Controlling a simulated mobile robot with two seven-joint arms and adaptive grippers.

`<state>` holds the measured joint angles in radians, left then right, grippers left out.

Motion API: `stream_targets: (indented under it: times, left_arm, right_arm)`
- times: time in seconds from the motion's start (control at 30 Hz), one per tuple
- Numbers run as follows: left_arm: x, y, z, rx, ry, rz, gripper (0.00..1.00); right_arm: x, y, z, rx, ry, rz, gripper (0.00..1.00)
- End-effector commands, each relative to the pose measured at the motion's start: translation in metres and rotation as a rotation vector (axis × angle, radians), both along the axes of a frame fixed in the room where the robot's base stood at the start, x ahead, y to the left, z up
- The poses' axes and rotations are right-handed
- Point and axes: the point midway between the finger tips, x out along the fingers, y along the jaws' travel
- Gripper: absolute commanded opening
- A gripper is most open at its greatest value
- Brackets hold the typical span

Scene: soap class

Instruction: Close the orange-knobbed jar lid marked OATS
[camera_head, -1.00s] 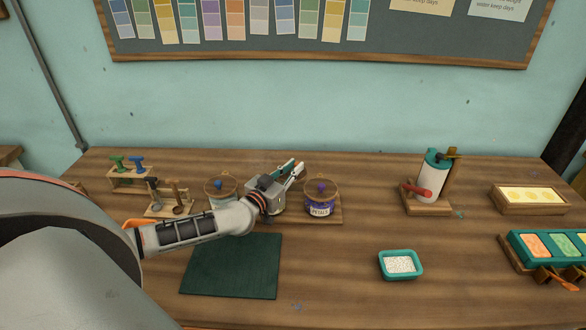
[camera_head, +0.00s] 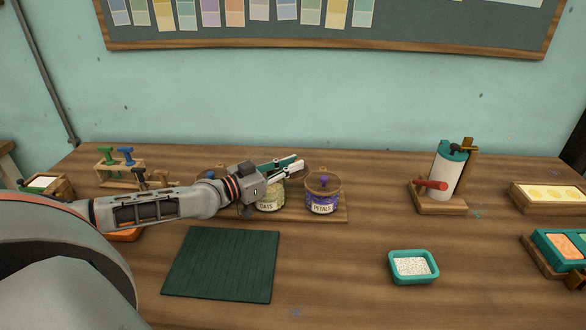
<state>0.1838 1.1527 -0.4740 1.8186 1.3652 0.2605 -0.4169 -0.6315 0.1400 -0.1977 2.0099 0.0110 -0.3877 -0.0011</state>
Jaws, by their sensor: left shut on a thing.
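The glass jar marked OATS (camera_head: 268,200) stands on a wooden base among the jars in the middle of the table. My left gripper (camera_head: 294,168) reaches over its top from the left, with the fingers pointing right and slightly up. The gripper is shut at the OATS jar's lid, but the lid and orange knob are hidden behind the gripper, so the lid's angle cannot be told. My right gripper is not in view.
The PETALS jar (camera_head: 322,201) with a purple knob stands close on the right. Another jar is mostly hidden behind my arm. A green mat (camera_head: 222,264) lies in front, a teal dish (camera_head: 413,267) at right. A roll stand (camera_head: 445,180) stands further right.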

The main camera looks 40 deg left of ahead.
Motion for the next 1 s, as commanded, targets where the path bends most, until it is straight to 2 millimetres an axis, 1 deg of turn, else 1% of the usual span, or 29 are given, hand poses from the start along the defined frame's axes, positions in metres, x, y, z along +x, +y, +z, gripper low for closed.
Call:
stream_targets:
  times: [0.03, 0.23, 0.27, 0.3, 0.53, 0.63, 0.73, 0.87, 1.0]
  left_arm:
    - [0.001, 0.000, 0.006, -0.001, -0.009, 0.001, 0.00]
    - [0.001, 0.000, 0.006, -0.001, -0.008, 0.001, 0.00]
    - [0.001, 0.000, 0.006, -0.001, -0.008, 0.001, 0.22]
    - [0.001, 0.000, 0.006, -0.001, -0.008, 0.001, 0.30]
    - [0.000, 0.000, 0.002, 0.000, -0.002, 0.001, 0.30]
    - [0.000, 0.000, 0.001, 0.001, 0.000, 0.000, 0.30]
    - [-0.004, 0.002, 0.000, 0.003, 0.001, 0.001, 0.30]
    - [-0.015, 0.006, -0.001, 0.004, 0.003, 0.001, 0.30]
    - [-0.032, 0.011, -0.002, 0.004, 0.005, -0.002, 0.30]
  right_arm:
    - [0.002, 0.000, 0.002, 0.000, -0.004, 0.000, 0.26]
    - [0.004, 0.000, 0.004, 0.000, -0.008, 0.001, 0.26]
    - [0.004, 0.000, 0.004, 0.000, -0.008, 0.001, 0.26]
    - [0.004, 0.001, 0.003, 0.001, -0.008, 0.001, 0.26]
    - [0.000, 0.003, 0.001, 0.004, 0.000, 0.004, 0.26]
    - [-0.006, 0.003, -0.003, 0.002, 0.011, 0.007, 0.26]
    - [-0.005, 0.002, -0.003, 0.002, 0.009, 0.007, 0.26]
    - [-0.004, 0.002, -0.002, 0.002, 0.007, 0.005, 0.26]
    - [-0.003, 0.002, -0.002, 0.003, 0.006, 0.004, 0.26]
